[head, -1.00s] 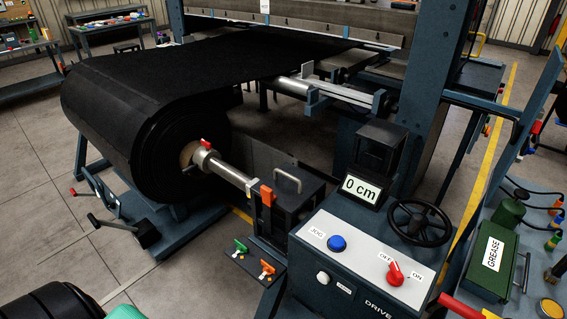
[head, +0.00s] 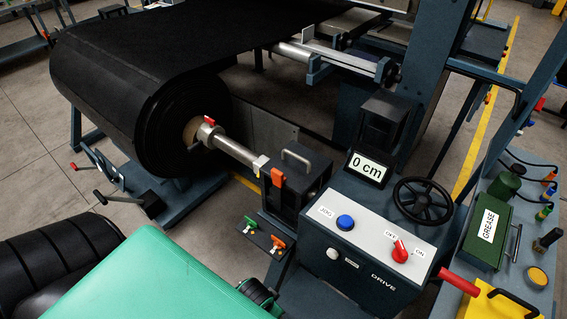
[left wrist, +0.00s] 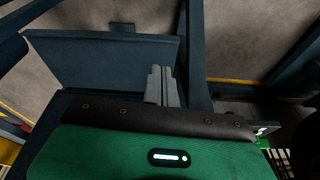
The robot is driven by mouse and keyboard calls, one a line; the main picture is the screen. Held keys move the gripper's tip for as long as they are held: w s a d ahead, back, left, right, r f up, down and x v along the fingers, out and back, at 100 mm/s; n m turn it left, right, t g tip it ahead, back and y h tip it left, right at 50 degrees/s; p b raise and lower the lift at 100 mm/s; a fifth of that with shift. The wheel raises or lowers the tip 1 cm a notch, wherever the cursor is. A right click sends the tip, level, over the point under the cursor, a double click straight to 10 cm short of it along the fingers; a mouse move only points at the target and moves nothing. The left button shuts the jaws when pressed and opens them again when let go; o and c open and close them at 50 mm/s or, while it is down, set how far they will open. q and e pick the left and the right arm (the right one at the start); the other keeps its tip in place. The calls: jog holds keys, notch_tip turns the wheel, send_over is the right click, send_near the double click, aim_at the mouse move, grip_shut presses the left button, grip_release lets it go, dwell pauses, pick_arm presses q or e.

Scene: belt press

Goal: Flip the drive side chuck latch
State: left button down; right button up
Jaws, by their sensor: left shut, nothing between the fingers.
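The drive side chuck is the dark block (head: 300,181) with a grey bar handle at the end of the steel shaft (head: 236,151). An orange latch (head: 278,177) stands upright on its shaft side. My left gripper shows only in the left wrist view (left wrist: 165,86), its grey fingers together and empty. No latch can be made out there; a dark blue flat panel (left wrist: 105,62) lies beyond the fingers. My right gripper is not in view.
The drive console (head: 365,240) has a blue JOG button, a red switch and a handwheel (head: 423,201). Small green and orange clamps (head: 277,243) sit on a low shelf below the chuck. A large black belt roll (head: 175,140) fills the left. A tool bench stands at right.

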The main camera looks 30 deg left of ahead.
pick_arm(q)
jog(key=w+d+r+m+h+p, duration=0.1)
jog(key=w+d+r+p, duration=0.15)
jog(key=r, duration=0.75)
jog(key=w+d+r+p, duration=0.15)
jog(key=w+r, duration=0.25)
jog(key=r, duration=0.6)
jog(key=w+a+r+g, duration=0.1)
jog(key=w, duration=0.5)
jog(key=w+a+r+m+g, duration=0.1)
jog(key=w+r, duration=0.1)
jog(key=w, duration=0.4)
jog(key=w+a+r+g+y, duration=0.1)
jog(key=w+r, duration=0.1)
jog(key=w, duration=0.4)
jog(key=shift+a+r+m+g, duration=0.15)
jog(key=shift+a+m+g, duration=0.15)
jog(key=shift+g, duration=0.1)
jog(key=shift+n+g+y, duration=0.4)
jog(key=shift+n+g, duration=0.1)
jog(key=shift+n, duration=0.4)
jog(key=w+a+r, duration=0.6)
jog(key=a, duration=0.1)
jog(key=shift+w, duration=0.15)
jog(key=w+a+r+n, duration=0.2)
jog(key=w+a+r, duration=0.2)
jog(key=a+r, duration=0.3)
jog(key=shift+a+r+g, duration=0.15)
jog(key=shift+g, duration=0.15)
